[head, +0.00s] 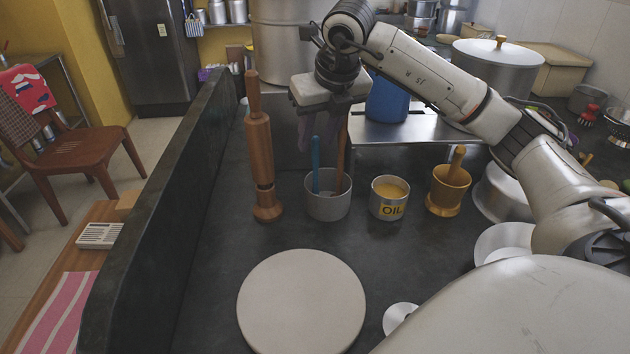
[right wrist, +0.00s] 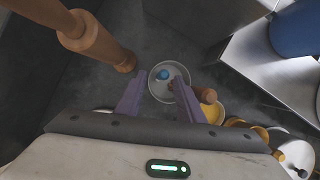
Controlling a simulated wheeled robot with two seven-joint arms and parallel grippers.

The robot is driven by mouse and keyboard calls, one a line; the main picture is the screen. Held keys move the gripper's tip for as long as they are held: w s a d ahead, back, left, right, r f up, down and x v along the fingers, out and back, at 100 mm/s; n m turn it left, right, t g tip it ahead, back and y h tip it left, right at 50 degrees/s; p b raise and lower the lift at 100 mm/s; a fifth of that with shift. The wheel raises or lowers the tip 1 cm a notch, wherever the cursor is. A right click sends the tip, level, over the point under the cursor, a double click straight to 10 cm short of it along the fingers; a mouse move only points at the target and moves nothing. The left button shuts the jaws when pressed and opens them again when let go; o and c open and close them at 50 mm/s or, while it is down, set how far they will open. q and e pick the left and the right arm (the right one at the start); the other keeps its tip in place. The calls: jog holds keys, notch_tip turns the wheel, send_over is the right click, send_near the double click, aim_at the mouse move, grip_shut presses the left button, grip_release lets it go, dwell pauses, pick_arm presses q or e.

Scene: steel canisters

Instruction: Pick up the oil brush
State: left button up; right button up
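A grey metal cup (head: 327,205) stands on the dark counter and also shows in the right wrist view (right wrist: 181,98). A blue handle (head: 315,165) and a wooden handle (head: 341,158) stick up from it. I cannot tell which one is the oil brush, as their lower ends are hidden. My right gripper (head: 318,125) hangs above the cup, fingers down. In the right wrist view its purple fingers (right wrist: 160,84) are apart and empty. The blue handle's top (right wrist: 163,74) appears between them; the wooden handle's top (right wrist: 207,95) lies beyond the right finger. My left gripper is out of view.
A tall turned wooden piece (head: 260,160) stands close left of the cup. An oil tin (head: 389,207) and a brass mortar with pestle (head: 447,200) stand to the right. A round pale board (head: 301,301) lies in front. A steel stand (head: 430,128) is behind.

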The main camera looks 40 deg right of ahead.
aim_at(318, 140)
jog(key=x, duration=0.4)
jog(key=shift+d+f, duration=0.1)
jog(key=shift+d, duration=0.2)
grip_shut()
